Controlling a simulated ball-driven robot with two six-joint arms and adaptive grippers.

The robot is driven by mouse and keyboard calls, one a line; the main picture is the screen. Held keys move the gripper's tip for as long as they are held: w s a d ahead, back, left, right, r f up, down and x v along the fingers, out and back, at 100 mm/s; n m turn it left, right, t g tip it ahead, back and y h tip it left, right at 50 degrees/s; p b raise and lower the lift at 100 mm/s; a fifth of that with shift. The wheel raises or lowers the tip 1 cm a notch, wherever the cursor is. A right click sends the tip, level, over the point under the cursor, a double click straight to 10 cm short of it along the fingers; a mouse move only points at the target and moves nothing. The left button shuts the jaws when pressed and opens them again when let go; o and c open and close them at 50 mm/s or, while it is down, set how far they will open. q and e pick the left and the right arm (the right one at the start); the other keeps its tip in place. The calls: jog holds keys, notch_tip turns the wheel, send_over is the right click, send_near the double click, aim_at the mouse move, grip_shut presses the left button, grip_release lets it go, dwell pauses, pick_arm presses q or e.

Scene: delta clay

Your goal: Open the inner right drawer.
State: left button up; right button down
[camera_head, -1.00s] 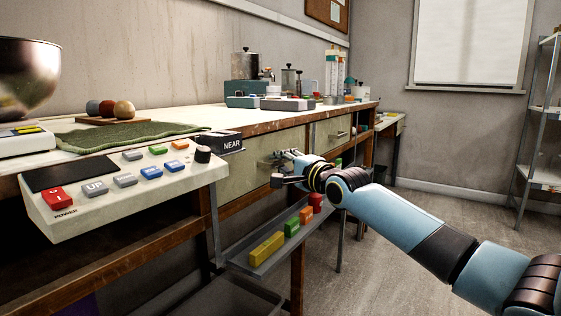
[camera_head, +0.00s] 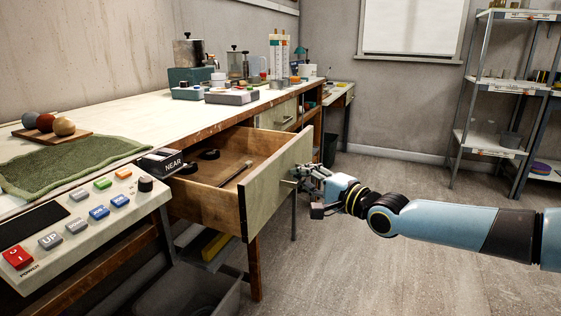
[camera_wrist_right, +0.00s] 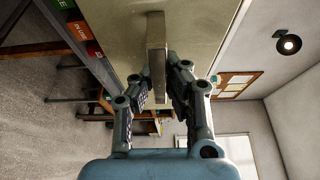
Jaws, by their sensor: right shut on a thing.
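A drawer (camera_head: 275,185) under the long workbench stands pulled well out, its pale front panel facing right. Inside are dark round items (camera_head: 210,154) and a dark rod-like item (camera_head: 235,173). My right gripper (camera_head: 301,176) is at the outer face of this drawer's front. In the right wrist view, my right gripper's fingers (camera_wrist_right: 157,88) are closed about the drawer's metal handle (camera_wrist_right: 156,45). A second drawer (camera_head: 276,116), farther along the bench, is shut, with its handle showing. My left gripper is not in view.
A green cloth (camera_head: 68,165) lies on the worktop. A grey bin (camera_head: 190,296) is below the drawer. The floor to the right is clear.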

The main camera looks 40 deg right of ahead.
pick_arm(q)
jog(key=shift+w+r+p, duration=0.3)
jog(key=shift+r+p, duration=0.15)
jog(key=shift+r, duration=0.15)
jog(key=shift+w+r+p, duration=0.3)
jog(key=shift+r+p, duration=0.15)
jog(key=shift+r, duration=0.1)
pick_arm(e)
jog(key=s+d, duration=0.2)
jog(key=s, duration=0.3)
jog(key=shift+s+d+f, duration=0.15)
jog(key=shift+s+f, duration=0.1)
jog(key=shift+s, duration=0.1)
jog(key=c, duration=1.3)
grip_release()
jog(key=shift+w, duration=0.1)
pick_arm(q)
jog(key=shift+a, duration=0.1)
pick_arm(e)
jog(key=s, duration=1.2)
jog(key=shift+r, duration=0.1)
